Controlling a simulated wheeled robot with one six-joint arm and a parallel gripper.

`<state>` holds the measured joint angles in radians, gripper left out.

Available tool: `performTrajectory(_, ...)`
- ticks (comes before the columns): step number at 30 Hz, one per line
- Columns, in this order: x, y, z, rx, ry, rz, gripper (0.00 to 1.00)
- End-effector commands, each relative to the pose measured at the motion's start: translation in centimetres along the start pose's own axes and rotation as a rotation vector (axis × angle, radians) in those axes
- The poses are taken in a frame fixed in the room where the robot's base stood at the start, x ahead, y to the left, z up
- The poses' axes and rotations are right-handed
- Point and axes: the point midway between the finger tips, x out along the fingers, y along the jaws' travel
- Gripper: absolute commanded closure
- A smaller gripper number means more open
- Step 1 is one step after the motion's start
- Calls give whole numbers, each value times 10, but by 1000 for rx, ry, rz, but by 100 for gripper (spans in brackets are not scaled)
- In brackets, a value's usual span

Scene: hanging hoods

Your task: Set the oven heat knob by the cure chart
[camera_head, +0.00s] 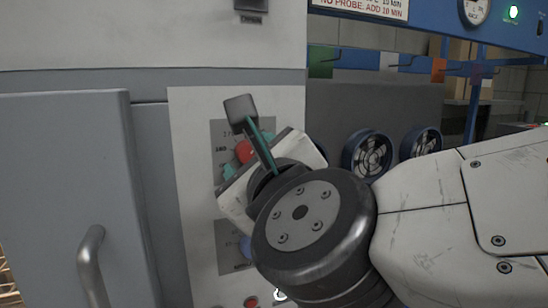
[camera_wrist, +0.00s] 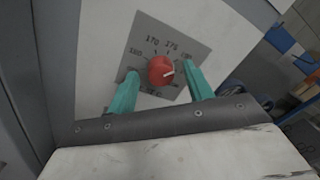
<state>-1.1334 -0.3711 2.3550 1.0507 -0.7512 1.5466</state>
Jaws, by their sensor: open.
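The red heat knob (camera_wrist: 161,70) sits on a grey dial plate (camera_wrist: 143,37) in the wrist view, and its white pointer mark faces right. Marks reading about 170 and 175 show above it; the other numbers are blurred or partly covered. My gripper (camera_wrist: 163,73) is open, with one teal finger on each side of the knob; I cannot tell whether they touch it. The knob also shows in the head view (camera_head: 246,151), partly covered by my gripper. A sign (camera_head: 372,6) at the top of the head view reads in part "NO PROBE, ADD 10 MIN"; its upper lines are cut off.
A blue knob (camera_head: 246,246) on a lower dial plate and a red button (camera_head: 251,302) are below on the same white panel (camera_head: 190,190). A grey door with a handle (camera_head: 91,262) is at left. Round fans (camera_head: 372,156) stand at right behind my arm.

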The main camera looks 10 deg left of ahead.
Motion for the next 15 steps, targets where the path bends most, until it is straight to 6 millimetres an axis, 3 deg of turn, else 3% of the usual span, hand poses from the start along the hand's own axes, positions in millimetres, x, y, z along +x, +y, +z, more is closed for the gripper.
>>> performTrajectory(5, -14, 0, 2, 1, -4, 0, 49)
performTrajectory(15, -68, 1, 1, 1, -3, 3, 49)
